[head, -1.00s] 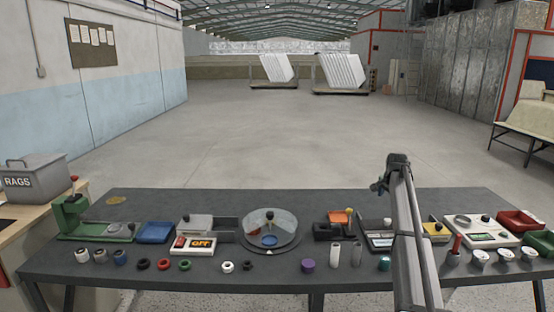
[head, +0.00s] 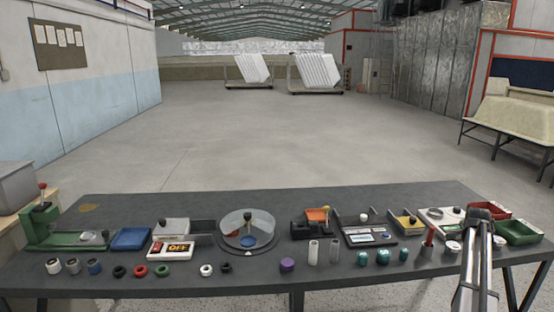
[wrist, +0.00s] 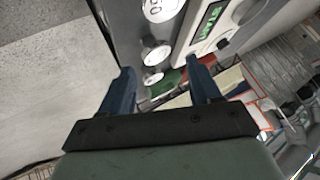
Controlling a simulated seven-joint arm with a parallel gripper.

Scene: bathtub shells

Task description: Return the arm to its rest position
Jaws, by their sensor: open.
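My gripper (wrist: 163,88) shows in the wrist view with its two dark blue fingers spread apart and nothing between them. In the head view my arm reaches up from the bottom right corner over the right part of the dark table (head: 130,288). The gripper's fingers cannot be made out in the head view. In the wrist view, white round pieces (wrist: 155,52) and a white device with a green display (wrist: 212,15) lie beyond the fingers. They look apart from the fingers.
The table carries a round clear-walled turntable (head: 248,232), a white OFF switch box (head: 170,250), a blue tray (head: 131,239), red (head: 488,212) and green (head: 520,232) bins, and several small rings and cylinders along the front.

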